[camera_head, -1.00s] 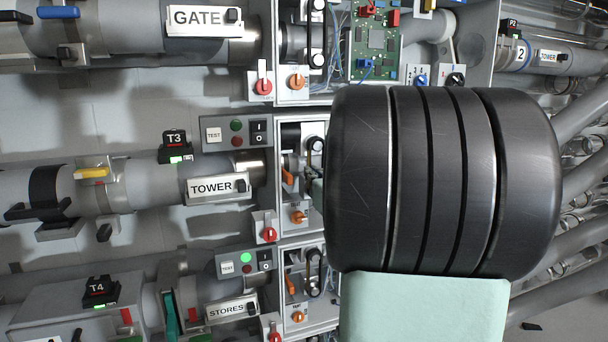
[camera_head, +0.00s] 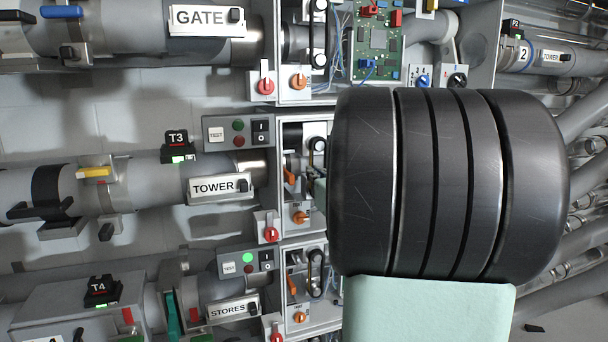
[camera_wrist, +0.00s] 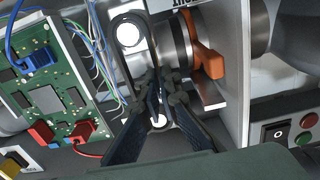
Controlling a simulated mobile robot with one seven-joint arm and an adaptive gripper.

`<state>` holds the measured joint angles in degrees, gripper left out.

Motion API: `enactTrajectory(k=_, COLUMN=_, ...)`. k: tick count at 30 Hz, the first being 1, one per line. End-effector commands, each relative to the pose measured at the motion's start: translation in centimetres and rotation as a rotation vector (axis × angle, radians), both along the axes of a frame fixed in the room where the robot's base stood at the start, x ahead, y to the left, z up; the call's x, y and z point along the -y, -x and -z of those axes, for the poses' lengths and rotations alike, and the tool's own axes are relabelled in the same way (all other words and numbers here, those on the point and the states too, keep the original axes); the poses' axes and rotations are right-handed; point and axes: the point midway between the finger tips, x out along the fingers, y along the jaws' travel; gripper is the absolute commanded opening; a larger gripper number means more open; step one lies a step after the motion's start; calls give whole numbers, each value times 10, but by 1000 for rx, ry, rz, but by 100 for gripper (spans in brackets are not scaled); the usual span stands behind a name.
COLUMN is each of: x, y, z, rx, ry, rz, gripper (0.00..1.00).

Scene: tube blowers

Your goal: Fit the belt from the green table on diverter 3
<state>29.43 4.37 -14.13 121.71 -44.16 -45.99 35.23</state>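Diverter 3 is the unit with the T3 tag (camera_head: 177,138) and the TOWER plate (camera_head: 219,186). Its open drive box (camera_head: 301,217) is in the middle of the head view, partly behind my arm. In the wrist view, an upper pulley with a white hub (camera_wrist: 129,35) and a lower white hub (camera_wrist: 158,121) show inside the box. My gripper (camera_wrist: 165,82) is between them, its fingertips close together on what looks like a dark strand of the belt (camera_wrist: 150,70). The contact is dark and cluttered. An orange lever (camera_wrist: 205,52) stands right of the pulleys. The green table is not visible.
A green circuit board (camera_wrist: 45,95) with loose wires is close to my gripper's left in the wrist view. A panel with a black switch (camera_wrist: 277,131) is at the right. The GATE (camera_head: 200,17) and STORES (camera_head: 227,311) units lie above and below.

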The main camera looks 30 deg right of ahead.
Motion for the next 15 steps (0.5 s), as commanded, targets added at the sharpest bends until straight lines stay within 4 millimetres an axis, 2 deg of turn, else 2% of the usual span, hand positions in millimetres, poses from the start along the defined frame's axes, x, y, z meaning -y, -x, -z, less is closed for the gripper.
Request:
enactTrajectory(k=6, x=1, y=-4, z=0, rx=1, ry=0, rz=0, gripper=0)
enactTrajectory(k=12, x=1, y=-4, z=0, rx=0, ry=0, rz=0, gripper=23)
enactTrajectory(k=15, x=1, y=-4, z=0, rx=0, ry=0, rz=0, gripper=25)
